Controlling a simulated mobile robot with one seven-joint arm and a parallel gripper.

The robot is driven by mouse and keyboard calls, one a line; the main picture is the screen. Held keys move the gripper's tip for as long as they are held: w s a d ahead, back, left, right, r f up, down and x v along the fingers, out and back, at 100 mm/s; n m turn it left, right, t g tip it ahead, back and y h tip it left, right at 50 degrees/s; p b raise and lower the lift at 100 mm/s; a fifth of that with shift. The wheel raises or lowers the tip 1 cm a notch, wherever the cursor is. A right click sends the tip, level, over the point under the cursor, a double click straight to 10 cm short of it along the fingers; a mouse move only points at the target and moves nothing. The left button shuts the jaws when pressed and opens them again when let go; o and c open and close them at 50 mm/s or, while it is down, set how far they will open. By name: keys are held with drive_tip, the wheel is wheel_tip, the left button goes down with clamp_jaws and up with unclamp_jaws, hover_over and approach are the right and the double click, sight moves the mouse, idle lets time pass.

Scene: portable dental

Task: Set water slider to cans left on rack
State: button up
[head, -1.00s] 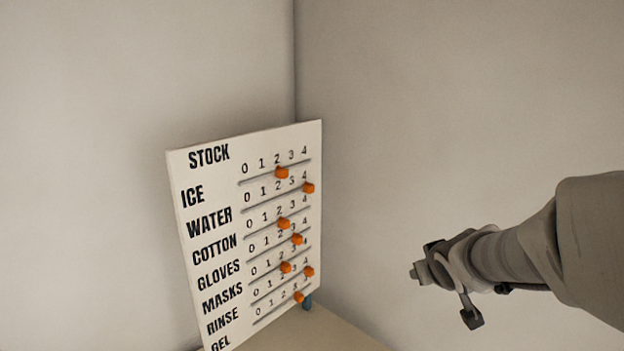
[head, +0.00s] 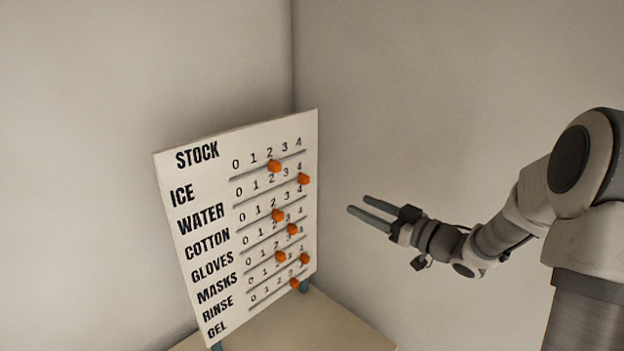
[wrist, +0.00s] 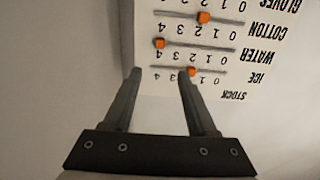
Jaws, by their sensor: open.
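The white stock board (head: 190,180) stands tilted in the picture, with several labelled rows, number scales and orange knobs. The water knob (head: 303,179) sits at the 4 end of the second row. It also shows in the wrist view (wrist: 159,43), where the board is upside down. The ice knob (head: 274,166) is near 2. My gripper (head: 359,205) is open and empty, right of the board and apart from it, with its fingers toward it. In the wrist view, my gripper (wrist: 160,73) has its right fingertip overlapping the ice knob's edge. No rack or cans are in view.
The cotton knob (head: 277,215) is just below the water row, and several more knobs lie below it. The board stands on blue supports (head: 303,286) on a beige tabletop (head: 320,325). Bare walls meet in a corner behind it.

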sight(307, 181)
drive_tip(key=p+x, duration=0.3)
drive_tip(key=x, duration=1.4)
drive_tip(key=shift+f, duration=0.1)
drive_tip(key=shift+s, duration=0.1)
clamp_jaws()
idle(0.6)
